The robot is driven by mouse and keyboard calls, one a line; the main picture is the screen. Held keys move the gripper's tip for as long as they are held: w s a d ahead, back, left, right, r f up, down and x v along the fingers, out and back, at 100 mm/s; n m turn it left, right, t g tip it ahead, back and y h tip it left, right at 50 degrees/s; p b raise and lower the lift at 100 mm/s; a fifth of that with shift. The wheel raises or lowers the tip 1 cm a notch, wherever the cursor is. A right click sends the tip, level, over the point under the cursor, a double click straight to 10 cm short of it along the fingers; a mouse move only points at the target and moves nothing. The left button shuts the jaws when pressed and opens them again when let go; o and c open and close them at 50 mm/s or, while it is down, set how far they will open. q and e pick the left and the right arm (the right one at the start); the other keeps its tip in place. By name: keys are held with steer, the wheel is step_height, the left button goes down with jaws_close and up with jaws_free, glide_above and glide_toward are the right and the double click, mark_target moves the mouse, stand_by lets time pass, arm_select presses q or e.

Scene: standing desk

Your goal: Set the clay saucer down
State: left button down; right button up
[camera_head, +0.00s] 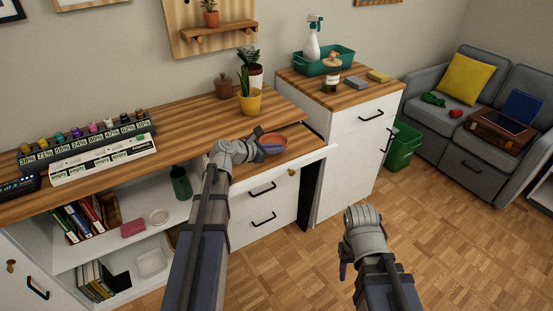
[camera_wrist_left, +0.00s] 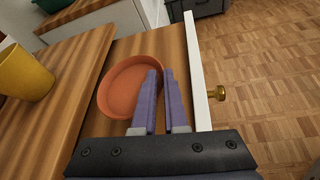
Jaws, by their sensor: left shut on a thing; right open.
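The clay saucer (camera_head: 272,139) is a round, shallow orange dish at the right end of the wooden desk. It also shows in the left wrist view (camera_wrist_left: 121,88), level over a wooden surface inside a white-edged pull-out (camera_wrist_left: 196,75). My left gripper (camera_head: 268,149) is shut on the saucer's near rim, its two purple fingers (camera_wrist_left: 161,72) close together there. I cannot tell whether the saucer's underside touches the wood. My right gripper (camera_head: 362,217) is open and empty over the floor, away from the desk; its fingertips are hard to make out.
A lidded brown pot (camera_head: 227,86) stands further back. A white cabinet (camera_head: 345,135) stands to the right. The wooden desk's middle (camera_head: 185,118) is clear.

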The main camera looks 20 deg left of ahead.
mark_target(276, 161)
arm_select(q)
step_height(276, 161, down, 3)
steer(key=b, duration=0.2)
steer(key=shift+f+b, duration=0.2)
steer(key=shift+b, duration=0.15)
steer(key=shift+r, duration=0.1)
steer(key=c, duration=1.4)
jaws_free()
steer(key=o, duration=0.4)
steer(key=shift+o, duration=0.2)
